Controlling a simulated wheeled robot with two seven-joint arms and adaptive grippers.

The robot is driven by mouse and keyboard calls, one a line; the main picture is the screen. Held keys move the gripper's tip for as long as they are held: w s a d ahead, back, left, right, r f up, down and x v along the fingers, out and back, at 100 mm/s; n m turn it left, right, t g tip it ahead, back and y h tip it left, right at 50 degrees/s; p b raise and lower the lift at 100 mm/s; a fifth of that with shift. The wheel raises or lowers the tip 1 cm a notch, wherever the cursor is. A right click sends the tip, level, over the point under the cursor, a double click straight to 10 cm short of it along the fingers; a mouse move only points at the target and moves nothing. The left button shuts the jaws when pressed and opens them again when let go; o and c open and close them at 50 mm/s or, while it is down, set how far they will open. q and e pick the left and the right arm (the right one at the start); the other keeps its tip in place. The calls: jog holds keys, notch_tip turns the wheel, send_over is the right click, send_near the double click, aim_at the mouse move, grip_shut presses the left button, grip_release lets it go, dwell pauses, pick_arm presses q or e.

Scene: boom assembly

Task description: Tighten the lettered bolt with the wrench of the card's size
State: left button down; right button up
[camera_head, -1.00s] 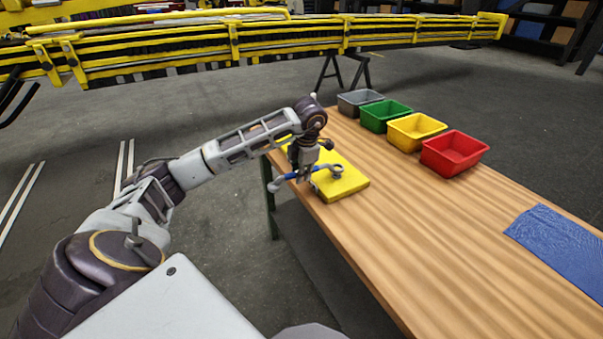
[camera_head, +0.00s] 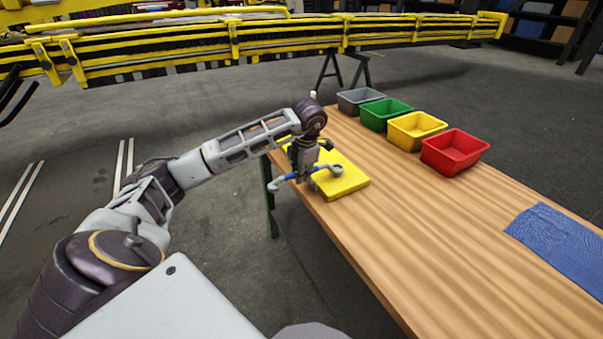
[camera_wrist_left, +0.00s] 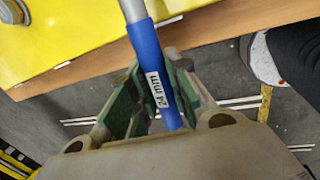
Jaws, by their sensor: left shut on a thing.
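My left gripper (camera_head: 302,174) is shut on the blue-sleeved handle of a wrench (camera_head: 287,178). In the left wrist view the blue sleeve of the wrench (camera_wrist_left: 149,60) sits between the green finger pads of the gripper (camera_wrist_left: 150,95), and its label reads "24 mm". A yellow plate (camera_head: 347,182) lies at the table's near left edge, and the ring end of the wrench is over it. In the left wrist view a bolt head (camera_wrist_left: 12,12) shows on the yellow plate (camera_wrist_left: 70,40). No bolt letter is readable, and no card can be made out. My right gripper is out of view.
The wooden table (camera_head: 420,240) bears a grey bin (camera_head: 360,101), a green bin (camera_head: 386,115), a yellow bin (camera_head: 416,131) and a red bin (camera_head: 454,153) along its far edge. A blue cloth (camera_head: 562,245) lies at the right. The middle is clear. A yellow boom (camera_head: 200,50) spans the back.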

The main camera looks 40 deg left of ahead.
pick_arm(q)
jog(key=shift+f+b, duration=0.35)
jog(key=shift+f, duration=0.2)
jog(key=shift+w+a+m, duration=0.3)
jog(key=shift+a+m, duration=0.2)
jog(key=shift+a, duration=0.05)
dwell(1.3)
jog(key=shift+w+a, duration=0.15)
jog(key=shift+a, duration=0.05)
jog(key=shift+w+a+m+t+b, duration=0.35)
jog(key=shift+a+m, duration=0.2)
jog(key=shift+m, duration=0.15)
dwell(0.9)
jog(key=shift+w+a+m, duration=0.2)
jog(key=shift+m, duration=0.1)
dwell(0.4)
jog(key=shift+w+a, duration=0.2)
jog(key=shift+w+a+m+h, duration=0.3)
jog(key=shift+w+a+m, duration=0.15)
jog(key=shift+m, duration=0.35)
dwell(0.8)
jog(key=shift+w+a, duration=0.15)
jog(key=shift+w+a+m, duration=0.25)
jog(key=shift+w+m, duration=0.1)
jog(key=shift+m, duration=0.15)
dwell(0.6)
